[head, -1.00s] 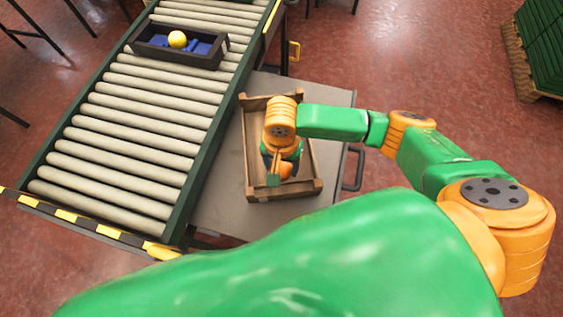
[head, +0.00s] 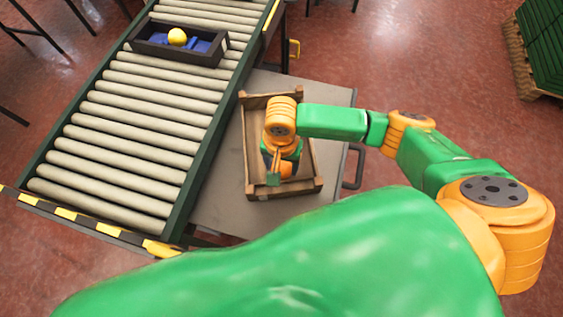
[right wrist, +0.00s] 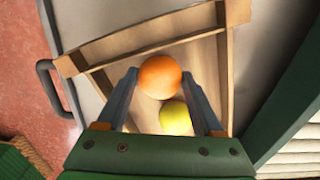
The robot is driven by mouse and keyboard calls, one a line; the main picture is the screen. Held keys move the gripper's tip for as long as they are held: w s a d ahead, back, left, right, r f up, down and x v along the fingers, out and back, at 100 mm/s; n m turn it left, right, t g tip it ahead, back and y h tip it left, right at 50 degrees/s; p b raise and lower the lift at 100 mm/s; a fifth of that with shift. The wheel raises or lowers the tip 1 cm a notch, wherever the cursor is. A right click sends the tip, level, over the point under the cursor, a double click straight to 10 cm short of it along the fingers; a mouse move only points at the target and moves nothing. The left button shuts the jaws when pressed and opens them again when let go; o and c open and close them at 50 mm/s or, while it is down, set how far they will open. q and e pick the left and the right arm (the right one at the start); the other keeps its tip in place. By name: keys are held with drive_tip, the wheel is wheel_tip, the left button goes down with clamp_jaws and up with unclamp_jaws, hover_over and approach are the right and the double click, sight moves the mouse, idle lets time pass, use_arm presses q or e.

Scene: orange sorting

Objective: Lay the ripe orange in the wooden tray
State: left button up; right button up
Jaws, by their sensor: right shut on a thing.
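The wooden tray (head: 253,160) is a shallow slatted box on a grey table beside the conveyor. My right gripper (right wrist: 160,78) is over the tray, pointing down into it. It is shut on the ripe orange (right wrist: 160,76), which sits between the fingertips in the right wrist view. A yellow-green fruit (right wrist: 175,119) shows behind the orange, close to one finger, and seems to lie on the tray floor. I cannot tell whether the orange touches the tray floor. In the head view my wrist hides most of the gripper and the tray's middle. My left gripper is not in view.
A roller conveyor (head: 135,125) runs along the left of the table. A dark crate (head: 205,58) on it holds a yellow fruit (head: 177,37) and blue dividers. Bare tabletop (head: 225,205) lies around the tray. Green crates stand on a pallet (head: 522,72) at far right.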

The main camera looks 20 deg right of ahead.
drive_tip(key=shift+f, duration=0.45)
drive_tip(key=o, duration=1.4)
drive_tip(key=shift+o, duration=0.2)
wheel_tip(320, 180, up, 8)
drive_tip(key=p, duration=1)
drive_tip(key=shift+r, duration=0.15)
drive_tip(key=shift+f, duration=0.2)
